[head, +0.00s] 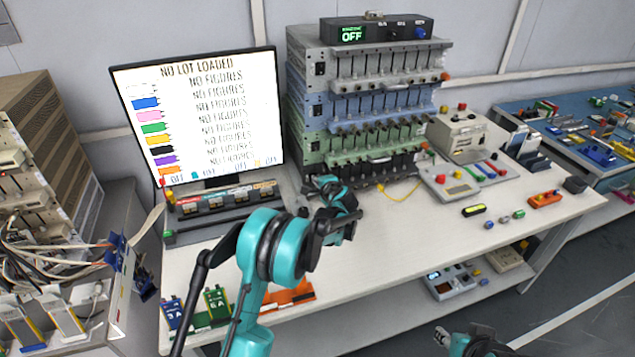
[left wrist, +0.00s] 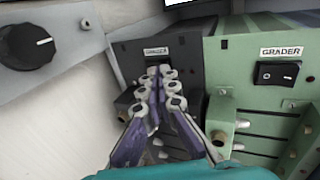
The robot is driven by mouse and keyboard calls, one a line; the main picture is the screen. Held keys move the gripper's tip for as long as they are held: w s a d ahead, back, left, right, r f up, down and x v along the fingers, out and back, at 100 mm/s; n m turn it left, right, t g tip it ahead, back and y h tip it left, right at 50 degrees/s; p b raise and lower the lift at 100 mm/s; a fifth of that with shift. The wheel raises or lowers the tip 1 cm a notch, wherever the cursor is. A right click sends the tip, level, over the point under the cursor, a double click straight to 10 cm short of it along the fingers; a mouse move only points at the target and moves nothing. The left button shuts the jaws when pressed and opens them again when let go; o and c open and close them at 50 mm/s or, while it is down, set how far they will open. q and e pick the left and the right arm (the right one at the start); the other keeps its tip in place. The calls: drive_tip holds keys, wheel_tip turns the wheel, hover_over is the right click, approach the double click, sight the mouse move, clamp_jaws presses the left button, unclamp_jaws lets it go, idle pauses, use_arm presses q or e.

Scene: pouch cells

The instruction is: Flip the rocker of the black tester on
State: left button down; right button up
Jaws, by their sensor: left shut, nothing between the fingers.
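The black tester (head: 392,166) is the lowest unit of the stack in the head view. In the left wrist view its dark end panel (left wrist: 188,52) carries a GRADER label (left wrist: 156,51). My left gripper (head: 318,186) is shut and empty at the left end of this tester. In the left wrist view its fingertips (left wrist: 160,74) are just below the label and cover most of the rocker, so its position and any contact cannot be told. My right gripper (head: 441,337) is low at the bottom edge of the head view, away from the tester; its fingers are too unclear to read.
The green tester (left wrist: 240,75) sits directly beside the black one in the left wrist view, with its own rocker (left wrist: 277,74). A black knob (left wrist: 27,42) is at the left. The display box (head: 376,29) on the stack reads OFF.

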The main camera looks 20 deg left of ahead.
use_arm(q)
drive_tip(key=shift+w+a+r+g+h+p, duration=0.15)
drive_tip(key=shift+w+g+h+p, duration=0.1)
drive_tip(key=shift+g+p, duration=0.25)
drive_tip(key=shift+w+a+g+h+p, duration=0.1)
drive_tip(key=shift+g+h+p, duration=0.15)
drive_tip(key=shift+g+p, duration=0.25)
drive_tip(key=shift+r, duration=0.1)
drive_tip(key=shift+r+p, duration=0.55)
drive_tip(key=shift+r, duration=0.2)
drive_tip(key=shift+s, duration=0.1)
